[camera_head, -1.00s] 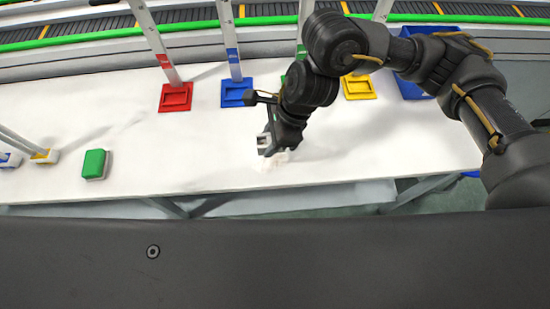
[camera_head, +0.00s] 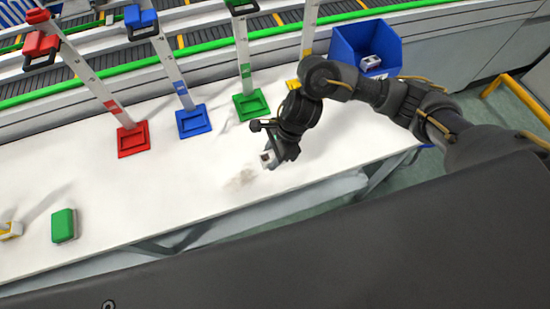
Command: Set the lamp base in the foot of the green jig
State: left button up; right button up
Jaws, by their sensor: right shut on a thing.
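The green jig has a square green foot (camera_head: 252,106) flat on the white table, a pale upright post (camera_head: 241,45) and a green clamp (camera_head: 241,6) at the top. My right gripper (camera_head: 268,159) is in front of the green foot, nearer to me and apart from it. It is shut on a small pale grey-white piece (camera_head: 265,158), which looks like the lamp base, mostly hidden by the fingers. A faint shadow lies on the table below and left of it. The recess of the green foot looks empty. My left gripper is not in view.
Red (camera_head: 133,140) and blue (camera_head: 194,122) jig feet stand left of the green one; a yellow foot (camera_head: 292,84) is partly behind my arm. A blue bin (camera_head: 345,55) holds a white piece. A green block (camera_head: 63,225) lies front left. The table's middle is clear.

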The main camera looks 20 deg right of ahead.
jog(key=shift+w+d+f, duration=0.2)
jog(key=shift+d+f, duration=0.35)
jog(key=shift+f, duration=1.75)
jog(key=shift+f+b, duration=0.2)
jog(key=shift+b, duration=0.15)
jog(key=o, duration=1)
jog(key=shift+r, duration=0.1)
jog(key=shift+r, duration=0.1)
